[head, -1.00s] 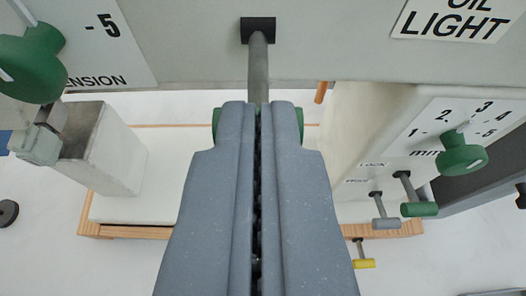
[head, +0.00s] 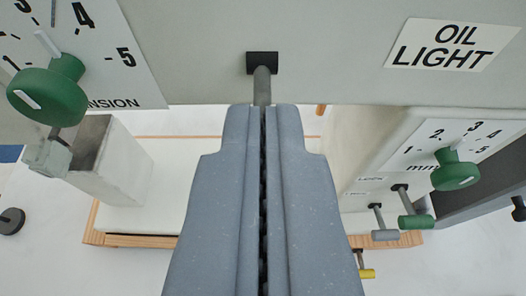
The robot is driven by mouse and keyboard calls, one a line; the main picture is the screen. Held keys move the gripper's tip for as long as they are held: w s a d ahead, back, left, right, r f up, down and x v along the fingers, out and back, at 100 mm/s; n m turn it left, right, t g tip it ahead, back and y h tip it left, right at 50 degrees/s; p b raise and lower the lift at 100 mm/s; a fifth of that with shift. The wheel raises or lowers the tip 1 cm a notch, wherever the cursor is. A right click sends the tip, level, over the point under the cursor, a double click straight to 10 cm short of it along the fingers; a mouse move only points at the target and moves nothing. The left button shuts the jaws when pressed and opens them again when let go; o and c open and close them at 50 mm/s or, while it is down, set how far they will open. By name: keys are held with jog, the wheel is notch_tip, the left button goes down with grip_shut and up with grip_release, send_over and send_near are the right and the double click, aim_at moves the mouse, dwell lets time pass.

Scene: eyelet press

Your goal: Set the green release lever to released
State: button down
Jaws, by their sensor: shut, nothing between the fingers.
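My gripper (head: 263,112) is shut and empty in the middle of the head view. Its tips overlap a grey lever shaft (head: 263,88) that comes out of a black mount (head: 262,63) on the grey panel. The end of this lever is hidden behind my fingers. I cannot tell whether they touch it. A smaller lever with a green bar handle (head: 416,222) stands at the right, beside a grey-handled one (head: 385,235). No readable label marks either green lever's positions, and I cannot tell which one is the release lever.
A green knob (head: 48,92) on a numbered dial is at upper left, above a grey block (head: 115,160). Another green knob (head: 455,170) is at right. A yellow handle (head: 367,273) is low right. The OIL LIGHT label (head: 454,45) is upper right.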

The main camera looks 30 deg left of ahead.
jog(key=shift+r, duration=0.1)
jog(key=w+r+v, duration=0.1)
jog(key=r+v, duration=0.1)
jog(key=v, duration=1)
jog(key=shift+s+r, duration=0.25)
jog(key=shift+r, duration=0.25)
jog(key=shift+a, duration=0.1)
jog(key=s+d+r+m+t+h, duration=0.1)
jog(key=s+d+r+m+h, duration=0.1)
jog(key=d+r, duration=0.9)
jog(key=s+d+r+m+t+h, duration=0.2)
jog(key=d+r+m+h, duration=0.1)
jog(key=d+r, duration=0.9)
jog(key=d+h, duration=0.1)
jog(key=d, duration=0.3)
jog(key=shift+s+m, duration=0.3)
jog(key=shift+s, duration=0.1)
